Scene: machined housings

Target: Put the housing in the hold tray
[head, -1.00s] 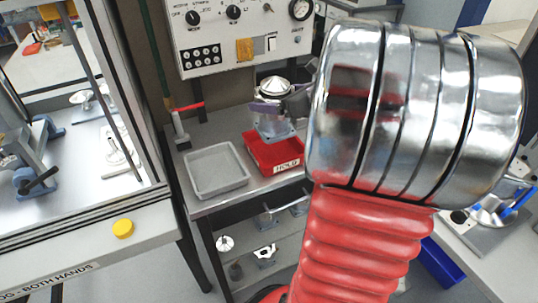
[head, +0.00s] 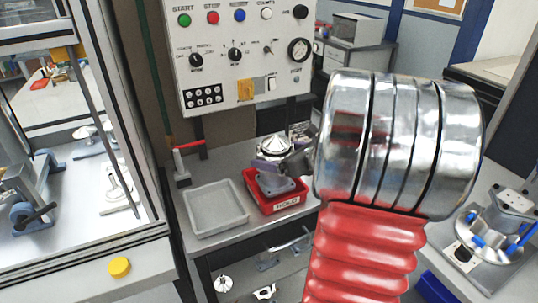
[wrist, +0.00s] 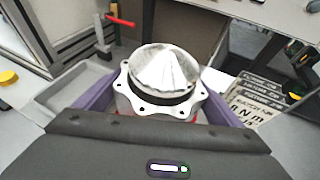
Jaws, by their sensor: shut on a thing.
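The housing (head: 275,184) is a silver machined part with a cone-shaped top, a lobed flange and a square foot. My gripper (head: 278,162) is shut on it, with purple fingers either side of its body. The housing is upright, its foot within the outline of the red hold tray (head: 288,204), which is marked HOLD. I cannot tell whether the foot touches the tray floor. In the wrist view the cone and flange of the housing (wrist: 162,72) show between the fingers (wrist: 163,100); its lower part is hidden.
An empty grey tray (head: 216,222) stands left of the hold tray on the same bench. A red-handled tool (head: 182,160) stands behind it. The control panel (head: 238,60) rises behind the bench. Other metal parts lie on the shelf below.

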